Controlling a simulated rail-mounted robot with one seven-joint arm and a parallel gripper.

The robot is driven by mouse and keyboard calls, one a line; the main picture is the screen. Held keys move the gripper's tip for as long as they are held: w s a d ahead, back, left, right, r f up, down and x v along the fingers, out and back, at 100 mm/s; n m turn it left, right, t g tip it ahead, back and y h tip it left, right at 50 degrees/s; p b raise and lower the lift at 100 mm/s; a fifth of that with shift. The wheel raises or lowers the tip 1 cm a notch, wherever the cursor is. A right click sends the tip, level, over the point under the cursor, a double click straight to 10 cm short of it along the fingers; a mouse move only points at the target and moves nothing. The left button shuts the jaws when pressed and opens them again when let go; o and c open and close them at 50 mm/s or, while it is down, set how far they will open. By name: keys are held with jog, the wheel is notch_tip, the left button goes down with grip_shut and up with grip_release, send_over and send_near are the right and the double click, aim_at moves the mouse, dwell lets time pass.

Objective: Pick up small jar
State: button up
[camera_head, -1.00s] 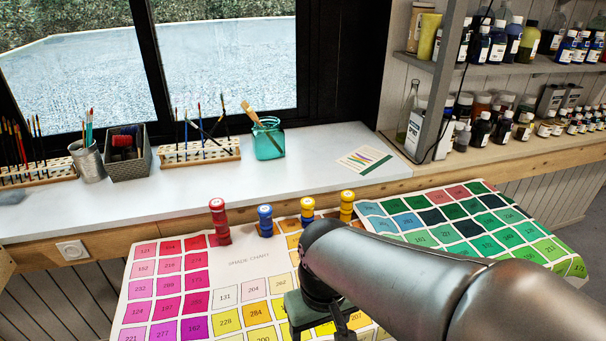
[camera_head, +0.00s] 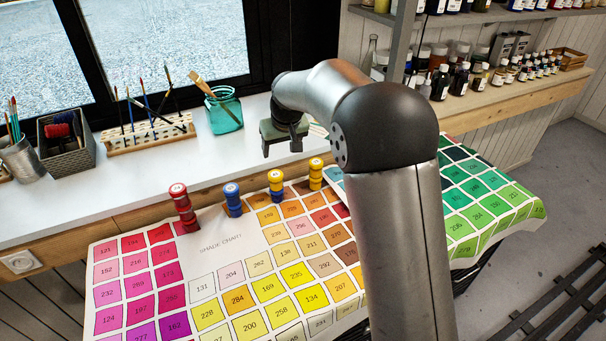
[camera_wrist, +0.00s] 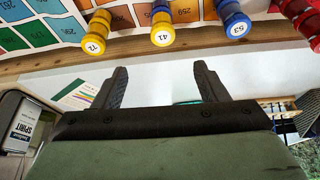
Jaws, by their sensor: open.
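Small round jars stand in several short stacks along the back of the shade chart. From left to right they are a red stack (camera_head: 183,208), a blue stack (camera_head: 233,200), a yellow stack with blue (camera_head: 276,186) and another yellow stack (camera_head: 315,175). The wrist view shows yellow lids numbered 71 (camera_wrist: 95,42) and 41 (camera_wrist: 162,35), a blue lid numbered 53 (camera_wrist: 236,28) and part of the red stack (camera_wrist: 300,20). My gripper (camera_head: 281,148) is open and empty, its fingers pointing down above the white counter. In the wrist view its fingertips (camera_wrist: 160,72) are apart from the jars.
The shade chart (camera_head: 222,243) covers the lower table. The white counter (camera_head: 130,185) behind holds a teal brush jar (camera_head: 224,112), a brush rack (camera_head: 148,136) and a dark basket (camera_head: 66,145). Shelves of paint bottles (camera_head: 440,82) stand at the right.

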aim_at(276, 175)
jog(key=p+x, duration=0.2)
jog(key=x, duration=1)
jog(key=shift+w+a, duration=0.15)
jog(key=shift+s+p+x, duration=0.15)
jog(key=shift+p+x, duration=0.35)
jog(key=shift+x, duration=0.85)
jog(key=shift+s+p+x, duration=0.15)
jog(key=shift+p+x, duration=0.3)
jog(key=shift+x, duration=0.9)
jog(key=c, duration=1.1)
